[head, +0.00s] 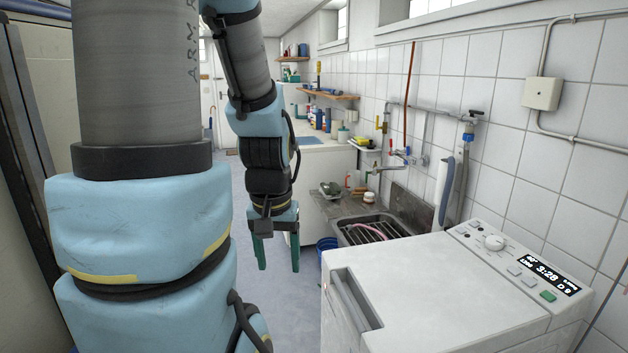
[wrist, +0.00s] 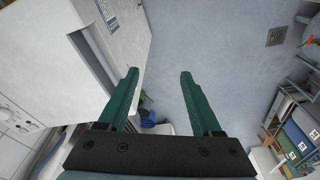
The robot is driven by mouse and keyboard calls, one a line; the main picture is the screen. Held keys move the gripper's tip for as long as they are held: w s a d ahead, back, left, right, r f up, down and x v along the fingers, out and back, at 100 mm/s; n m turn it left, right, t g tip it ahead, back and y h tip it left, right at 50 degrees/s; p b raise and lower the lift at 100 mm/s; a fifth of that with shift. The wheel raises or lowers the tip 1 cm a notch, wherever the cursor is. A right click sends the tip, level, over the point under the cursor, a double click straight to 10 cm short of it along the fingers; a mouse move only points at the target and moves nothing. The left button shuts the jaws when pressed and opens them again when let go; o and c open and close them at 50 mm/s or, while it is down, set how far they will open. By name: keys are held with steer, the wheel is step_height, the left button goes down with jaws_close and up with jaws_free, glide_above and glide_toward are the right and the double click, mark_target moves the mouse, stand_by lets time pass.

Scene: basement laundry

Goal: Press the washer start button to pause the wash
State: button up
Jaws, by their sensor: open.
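The white washer (head: 440,285) stands at the lower right in the head view. Its control panel (head: 516,262) runs along the back right edge, with a round knob (head: 494,242), several pale buttons and a lit display (head: 552,275) reading 3:28. A green button (head: 548,296) sits at the panel's near end, uncovered. My gripper (head: 279,268) hangs fingers down, left of the washer and well away from the panel. Its green fingers are apart and empty, as the wrist view (wrist: 160,73) also shows. The green button cannot be made out in the wrist view.
A sink (head: 375,228) with a rack and pink item lies behind the washer, below taps and pipes. A white counter (head: 325,165) stands farther back. A blue bucket (head: 327,247) is on the floor near my gripper. Above the washer top is clear.

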jaws_close()
stand_by(0.3)
stand_by(0.9)
